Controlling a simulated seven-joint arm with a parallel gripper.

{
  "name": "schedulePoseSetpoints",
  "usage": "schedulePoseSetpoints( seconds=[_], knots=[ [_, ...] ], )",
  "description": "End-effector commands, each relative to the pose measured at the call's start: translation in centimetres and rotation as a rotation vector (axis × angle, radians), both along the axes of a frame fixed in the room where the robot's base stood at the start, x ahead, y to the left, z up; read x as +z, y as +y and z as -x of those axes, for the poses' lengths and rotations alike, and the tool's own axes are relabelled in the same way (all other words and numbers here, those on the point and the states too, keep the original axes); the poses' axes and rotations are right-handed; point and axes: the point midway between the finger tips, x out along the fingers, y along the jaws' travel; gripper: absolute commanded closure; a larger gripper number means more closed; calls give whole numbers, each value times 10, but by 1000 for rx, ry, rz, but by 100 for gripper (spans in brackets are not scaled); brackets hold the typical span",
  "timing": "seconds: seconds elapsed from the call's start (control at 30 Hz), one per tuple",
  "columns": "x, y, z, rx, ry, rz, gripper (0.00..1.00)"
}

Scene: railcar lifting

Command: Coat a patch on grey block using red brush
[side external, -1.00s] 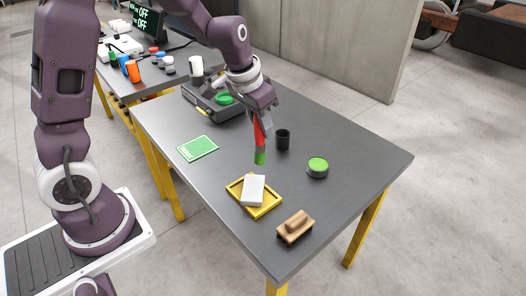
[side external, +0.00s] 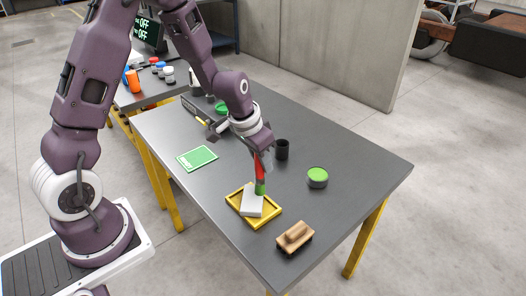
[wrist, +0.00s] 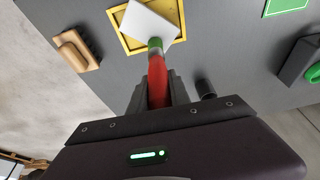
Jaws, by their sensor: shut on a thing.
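My gripper (side external: 264,153) is shut on the red brush (side external: 259,170), which points down with a green tip. The brush also shows in the wrist view (wrist: 157,80), between my fingers. The grey block (side external: 251,204) is pale and lies tilted in a yellow tray (side external: 268,219). In the wrist view the block (wrist: 150,22) is just beyond the brush tip. No green patch shows on the visible part of the block.
A wooden-handled brush block (side external: 295,237) lies near the table's front edge. A green-topped tin (side external: 318,177) and a black cup (side external: 282,150) stand right of my gripper. A green card (side external: 197,157) lies left.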

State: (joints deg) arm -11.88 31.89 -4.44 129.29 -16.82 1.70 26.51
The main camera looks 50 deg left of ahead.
Motion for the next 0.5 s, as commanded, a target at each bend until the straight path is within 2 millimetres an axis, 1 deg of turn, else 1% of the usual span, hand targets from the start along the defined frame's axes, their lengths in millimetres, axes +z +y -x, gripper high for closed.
schedulePoseSetpoints(
  seconds=[0.03, 0.4, 0.5],
  knots=[
    [2, 5, 4, 4, 0, -1, 100],
    [0, 29, 28, 4, 1, -1, 100],
    [0, 20, 34, -2, 1, -1, 100]
  ],
)
